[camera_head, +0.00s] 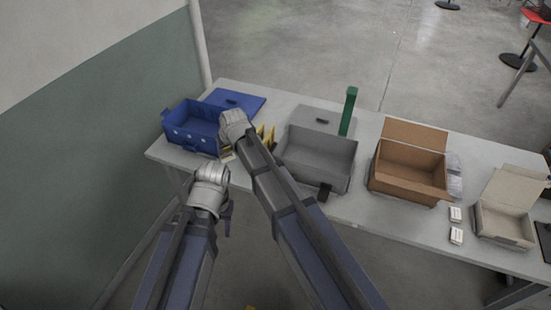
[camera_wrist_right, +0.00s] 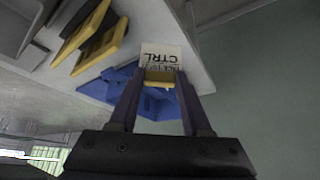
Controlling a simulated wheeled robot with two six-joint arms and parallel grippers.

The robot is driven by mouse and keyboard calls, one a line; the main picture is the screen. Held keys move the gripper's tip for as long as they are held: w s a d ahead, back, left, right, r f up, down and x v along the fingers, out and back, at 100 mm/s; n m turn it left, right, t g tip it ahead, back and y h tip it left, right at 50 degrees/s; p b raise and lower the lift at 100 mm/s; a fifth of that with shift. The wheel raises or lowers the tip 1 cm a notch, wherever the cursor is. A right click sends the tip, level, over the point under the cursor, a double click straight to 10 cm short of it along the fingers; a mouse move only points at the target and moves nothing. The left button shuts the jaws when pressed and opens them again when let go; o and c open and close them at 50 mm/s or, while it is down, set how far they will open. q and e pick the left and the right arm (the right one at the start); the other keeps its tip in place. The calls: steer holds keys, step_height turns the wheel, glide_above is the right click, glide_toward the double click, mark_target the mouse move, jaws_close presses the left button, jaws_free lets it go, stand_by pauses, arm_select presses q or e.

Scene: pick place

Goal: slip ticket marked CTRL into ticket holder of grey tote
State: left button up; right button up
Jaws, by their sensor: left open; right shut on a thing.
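The ticket marked CTRL (camera_wrist_right: 160,56) is a pale card with dark print, upside down in the right wrist view. My right gripper (camera_wrist_right: 160,76) is shut on its edge. My left gripper (camera_head: 227,217) is open and empty, low in front of the table edge.
The blue tote (camera_head: 190,128) and its lid (camera_head: 234,100) are at the left. Yellow pieces (camera_head: 267,135) stand between the totes. A green post (camera_head: 348,111) rises behind the grey tote. Cardboard boxes (camera_head: 408,165) and small white blocks (camera_head: 455,214) are at the right.

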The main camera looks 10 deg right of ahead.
step_height(320, 180, down, 2)
steer(key=shift+a+b, duration=0.1)
steer(key=shift+b, duration=0.35)
arm_select(q)
steer(key=shift+a+f+p, duration=0.2)
steer(key=shift+f+p, duration=0.2)
steer(key=shift+f, duration=0.2)
arm_select(e)
steer(key=s+d+m+h, duration=0.2)
steer(key=d+m, duration=0.3)
steer(key=d, duration=0.5)
steer(key=s+d+r+m+h, duration=0.1)
steer(key=s+d+m+h, duration=0.1)
steer(key=d+m, duration=0.3)
steer(key=d+h, duration=0.1)
steer(key=d, duration=0.3)
steer(key=shift+s+d+r, duration=0.15)
steer(key=shift+d+r, duration=0.15)
steer(key=shift+d, duration=0.05)
arm_select(q)
steer(key=shift+f, duration=0.1)
arm_select(e)
steer(key=shift+f, duration=0.1)
arm_select(q)
step_height(320, 180, down, 6)
steer(key=b, duration=0.6)
arm_select(e)
step_height(320, 180, down, 6)
steer(key=shift+r, duration=0.1)
